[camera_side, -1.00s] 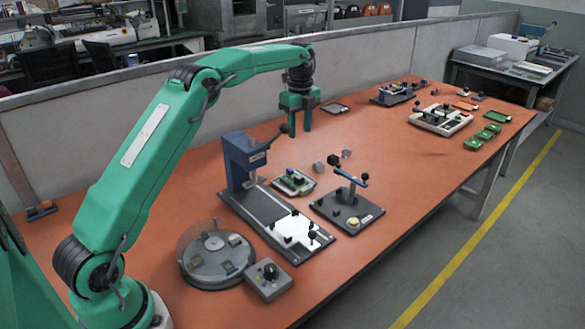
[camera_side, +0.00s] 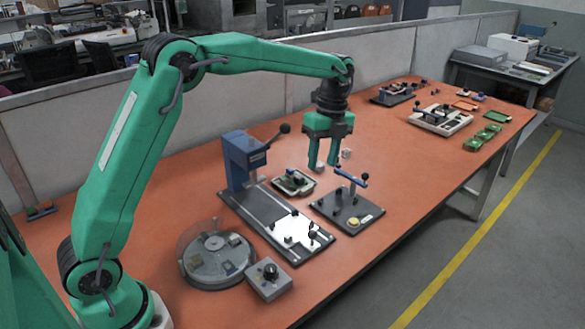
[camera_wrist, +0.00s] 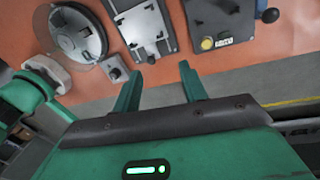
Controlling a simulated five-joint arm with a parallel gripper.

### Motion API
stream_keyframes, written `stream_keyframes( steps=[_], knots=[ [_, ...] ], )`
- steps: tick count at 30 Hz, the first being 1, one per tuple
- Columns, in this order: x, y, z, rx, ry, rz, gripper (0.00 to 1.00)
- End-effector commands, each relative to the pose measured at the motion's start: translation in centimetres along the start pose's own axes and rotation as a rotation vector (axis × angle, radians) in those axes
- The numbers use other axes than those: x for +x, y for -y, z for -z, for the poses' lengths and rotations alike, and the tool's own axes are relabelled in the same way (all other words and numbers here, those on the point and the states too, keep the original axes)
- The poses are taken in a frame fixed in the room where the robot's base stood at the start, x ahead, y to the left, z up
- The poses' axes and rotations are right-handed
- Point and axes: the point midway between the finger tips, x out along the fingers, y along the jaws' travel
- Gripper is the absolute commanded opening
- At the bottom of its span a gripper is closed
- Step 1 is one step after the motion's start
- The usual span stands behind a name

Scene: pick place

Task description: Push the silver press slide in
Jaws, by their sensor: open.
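The press (camera_side: 241,160) is a blue column with a black-knobbed lever, on a long dark base. Its silver slide (camera_side: 298,233), a bright plate with several small black knobs, lies at the base's front end, out from under the column. The slide also shows in the wrist view (camera_wrist: 143,24), at the top, beyond my fingers. My gripper (camera_side: 322,167) is open and empty, pointing down above the table, behind the blue-handled fixture and to the right of the press. In the wrist view its two fingers (camera_wrist: 158,83) stand apart with nothing between them.
A dark fixture with a blue handle (camera_side: 350,211) stands right of the slide. A round turntable (camera_side: 214,260) and a grey knob box (camera_side: 268,279) stand left of it. A small tray (camera_side: 293,182) sits behind. Free orange table (camera_side: 395,150) lies to the right.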

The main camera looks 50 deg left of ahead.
Motion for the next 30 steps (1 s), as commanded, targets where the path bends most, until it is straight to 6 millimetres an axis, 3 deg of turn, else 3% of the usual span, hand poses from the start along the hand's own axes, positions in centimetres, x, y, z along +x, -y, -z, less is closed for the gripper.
stream_keyframes(
  steps=[3, 11, 22, 30],
  knots=[
    [0.3, -1.5, 2.2, 0.022, 0.004, -0.019, 0.43],
    [0.9, -4.0, 5.4, 0.052, 0.013, -0.05, 0.43],
    [7.2, -3.2, 5.2, 0.05, 0.013, -0.055, 0.43],
    [8.3, -3.0, 5.2, 0.05, 0.013, -0.051, 0.43]
  ],
)
